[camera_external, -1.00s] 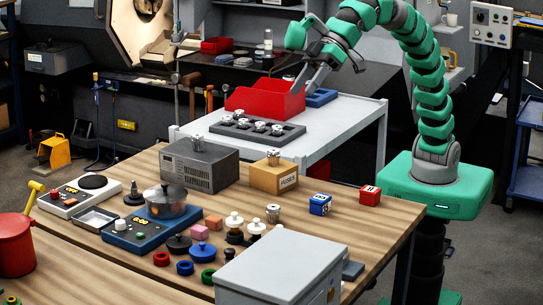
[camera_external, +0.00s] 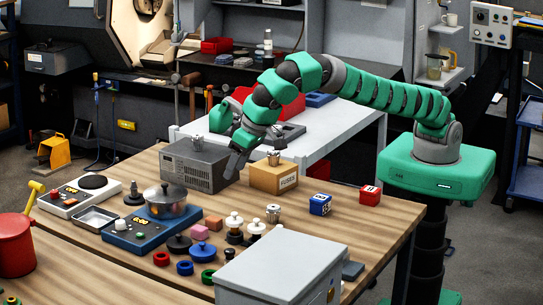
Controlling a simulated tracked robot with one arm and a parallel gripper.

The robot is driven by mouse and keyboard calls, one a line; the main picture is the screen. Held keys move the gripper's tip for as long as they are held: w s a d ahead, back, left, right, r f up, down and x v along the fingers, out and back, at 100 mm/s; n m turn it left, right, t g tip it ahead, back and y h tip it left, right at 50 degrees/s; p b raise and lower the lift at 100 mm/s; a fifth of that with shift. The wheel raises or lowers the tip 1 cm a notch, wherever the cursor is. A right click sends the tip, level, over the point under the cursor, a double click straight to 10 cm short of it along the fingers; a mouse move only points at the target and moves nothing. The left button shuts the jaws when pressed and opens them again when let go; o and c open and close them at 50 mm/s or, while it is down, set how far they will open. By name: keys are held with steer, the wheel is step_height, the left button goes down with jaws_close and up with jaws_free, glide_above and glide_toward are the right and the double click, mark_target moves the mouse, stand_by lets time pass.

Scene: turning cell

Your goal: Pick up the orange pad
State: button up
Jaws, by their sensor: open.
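My gripper (camera_external: 224,162) hangs open and empty above the table, beside the grey instrument box (camera_external: 187,165). It points downward, above and behind the pad and apart from it. One finger shows clearly; the other is hard to make out.
The blue scale (camera_external: 140,238) with a lidded pot (camera_external: 166,203) stands left of the pad. Black-and-white knobbed pieces (camera_external: 234,224) stand to its right, with a blue knobbed lid (camera_external: 203,251) in front. A cardboard fuse box (camera_external: 274,177) stands behind right. A large grey case (camera_external: 280,265) fills the front.

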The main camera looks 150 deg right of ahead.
steer(key=m+g, duration=0.1)
steer(key=m, duration=0.1)
glide_toward(216, 219)
steer(key=p+x, duration=0.1)
steer(key=x, duration=0.2)
steer(key=shift+p+x, duration=0.65)
steer(key=shift+x, duration=2.35)
steer(key=shift+w, duration=0.1)
steer(key=c, duration=1)
